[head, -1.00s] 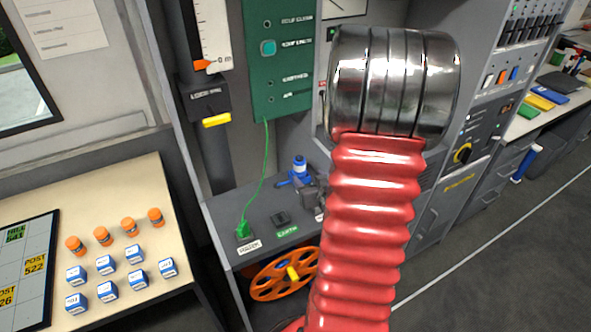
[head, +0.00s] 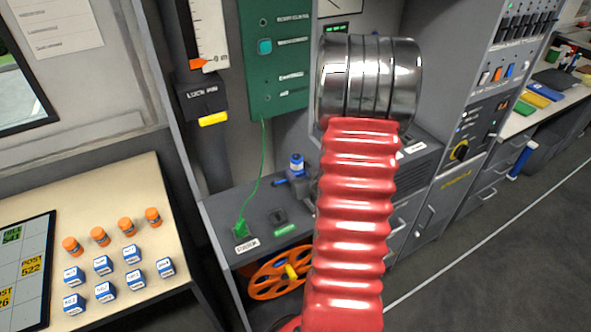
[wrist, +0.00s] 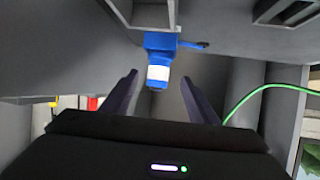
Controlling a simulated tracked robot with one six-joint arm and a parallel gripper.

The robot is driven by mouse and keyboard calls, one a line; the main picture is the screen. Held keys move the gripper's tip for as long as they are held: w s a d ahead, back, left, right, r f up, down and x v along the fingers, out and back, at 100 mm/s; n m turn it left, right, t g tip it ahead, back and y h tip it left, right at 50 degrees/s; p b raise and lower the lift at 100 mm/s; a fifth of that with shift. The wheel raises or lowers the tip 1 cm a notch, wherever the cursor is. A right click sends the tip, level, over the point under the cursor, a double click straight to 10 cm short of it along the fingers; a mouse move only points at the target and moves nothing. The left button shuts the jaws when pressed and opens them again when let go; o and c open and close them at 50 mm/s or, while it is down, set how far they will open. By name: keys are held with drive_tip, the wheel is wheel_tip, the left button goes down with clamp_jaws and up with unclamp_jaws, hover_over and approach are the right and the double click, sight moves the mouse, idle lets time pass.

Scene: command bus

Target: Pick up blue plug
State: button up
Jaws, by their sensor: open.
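The blue plug (head: 296,166) with a white band stands at the back of the grey bench (head: 222,208) in the head view, close to my arm. In the wrist view the blue plug (wrist: 159,57) lies ahead, in line with the gap between my fingers, with a dark stub out to its right. My gripper (wrist: 159,77) is open, one dark finger on each side of that gap, with nothing held. Neither finger visibly touches the plug. My red ribbed arm hides the gripper in the head view.
A green plug (head: 240,228) with a green cable sits on the bench's left; the cable (wrist: 262,88) runs right of my fingers in the wrist view. A dark socket (head: 278,217) lies between the plugs. An orange reel (head: 283,272) is below. Grey walls stand close around.

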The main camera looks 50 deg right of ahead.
sight(298, 167)
drive_tip(key=shift+x, duration=1.5)
drive_tip(key=shift+x, duration=2.65)
drive_tip(key=shift+c, duration=0.4)
drive_tip(key=c, duration=1.1)
drive_tip(key=shift+r, duration=0.1)
drive_tip(key=shift+c, duration=0.4)
drive_tip(key=shift+r, duration=4.95)
